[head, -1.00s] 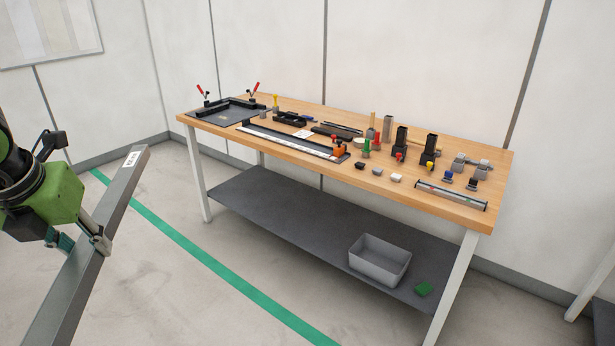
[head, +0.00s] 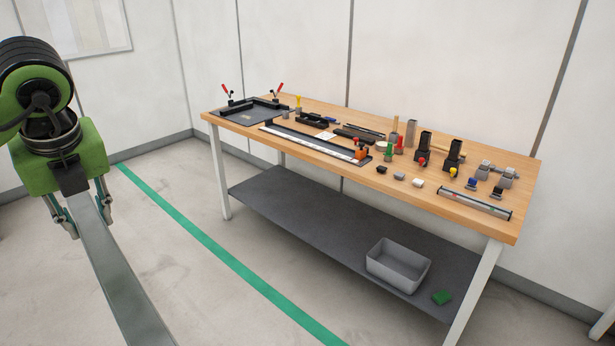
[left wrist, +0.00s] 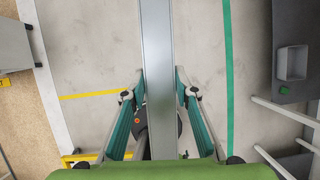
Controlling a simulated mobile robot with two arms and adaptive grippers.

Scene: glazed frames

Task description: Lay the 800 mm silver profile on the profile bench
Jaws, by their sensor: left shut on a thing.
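The silver profile (head: 124,284) is a long grey metal bar at the lower left of the head view. My left gripper (head: 88,222) is shut on it and holds it in the air over the floor, left of the workbench. In the left wrist view the profile (left wrist: 157,60) runs between the two fingers of my left gripper (left wrist: 160,92). Its near end runs out of the head view at the bottom. The wooden-topped bench (head: 400,190) stands at the centre right, apart from the profile. My right gripper is not in view.
The bench top carries a long strip fixture (head: 312,146), a dark plate with red-handled clamps (head: 245,117), and several small parts and holders. A grey bin (head: 398,266) and a green block (head: 442,298) lie on the lower shelf. The floor with a green line (head: 225,255) is clear.

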